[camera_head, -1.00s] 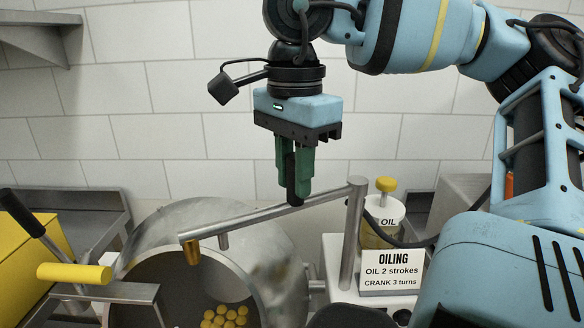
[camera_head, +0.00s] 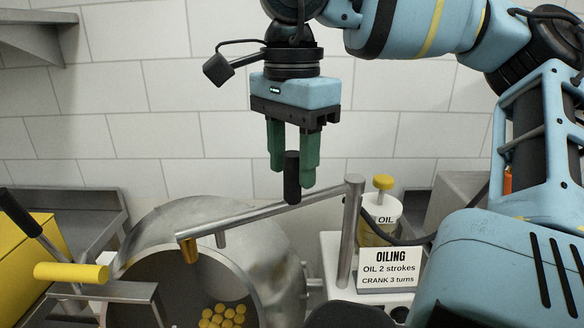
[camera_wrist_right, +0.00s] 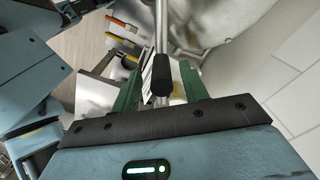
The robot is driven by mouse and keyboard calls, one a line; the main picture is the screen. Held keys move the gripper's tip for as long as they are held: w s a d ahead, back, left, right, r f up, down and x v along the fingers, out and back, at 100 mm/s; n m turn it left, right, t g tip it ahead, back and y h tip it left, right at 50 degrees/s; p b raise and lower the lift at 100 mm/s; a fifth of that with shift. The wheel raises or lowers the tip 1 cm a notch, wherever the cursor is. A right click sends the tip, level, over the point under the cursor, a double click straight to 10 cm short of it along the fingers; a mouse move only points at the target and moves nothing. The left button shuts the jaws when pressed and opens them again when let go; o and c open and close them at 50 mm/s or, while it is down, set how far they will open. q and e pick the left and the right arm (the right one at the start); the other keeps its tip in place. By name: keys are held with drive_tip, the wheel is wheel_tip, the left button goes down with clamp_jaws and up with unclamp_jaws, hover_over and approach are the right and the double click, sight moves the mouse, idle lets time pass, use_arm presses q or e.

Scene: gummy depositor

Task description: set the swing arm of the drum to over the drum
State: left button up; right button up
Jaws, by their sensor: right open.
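The swing arm (camera_head: 250,215) is a grey metal bar on an upright post (camera_head: 349,235). It reaches left from the post, and its brass nozzle (camera_head: 188,250) hangs in front of the upper part of the drum's mouth. The metal drum (camera_head: 262,262) holds several yellow gummies (camera_head: 222,316). A black upright handle (camera_head: 292,178) stands on the bar. My right gripper (camera_head: 293,180) points down, open, with its green fingers on either side of the handle. In the right wrist view the handle (camera_wrist_right: 161,84) shows between the spread fingers (camera_wrist_right: 160,90). My left gripper is not in view.
An oil jar (camera_head: 381,215) with a yellow knob and an OILING sign (camera_head: 391,268) stand right of the post. A yellow crank handle (camera_head: 70,272) and a yellow box (camera_head: 30,262) are at the left. A tiled wall is behind.

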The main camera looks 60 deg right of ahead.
wheel_tip(320, 180, up, 6)
drive_tip(key=shift+r, duration=0.1)
drive_tip(key=shift+s+a, duration=0.1)
idle(0.8)
